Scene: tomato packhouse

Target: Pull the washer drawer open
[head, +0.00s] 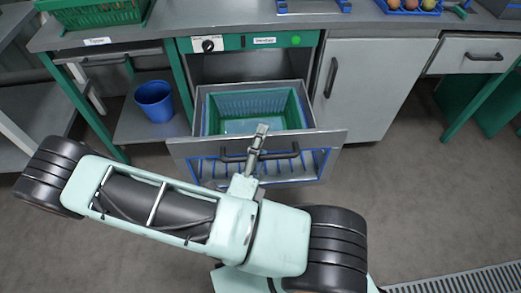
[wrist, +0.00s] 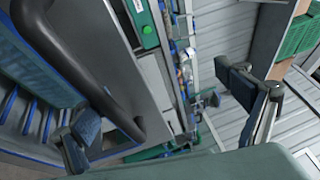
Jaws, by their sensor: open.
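The washer drawer (head: 325,139) stands pulled out below the green panel labelled washer. My gripper (head: 261,133) is at the middle of the handle, over the drawer's front edge. In the wrist view its fingers (wrist: 165,102) are spread wide, with one end of the handle showing between them. I cannot tell whether a finger touches the handle.
A blue bucket (head: 154,101) stands on a low shelf to the left. A closed cabinet door (head: 360,90) is right of the drawer, and a drawer with a dark handle (head: 470,55) is farther right. The grey floor (head: 420,190) at the right is clear up to a drain grate.

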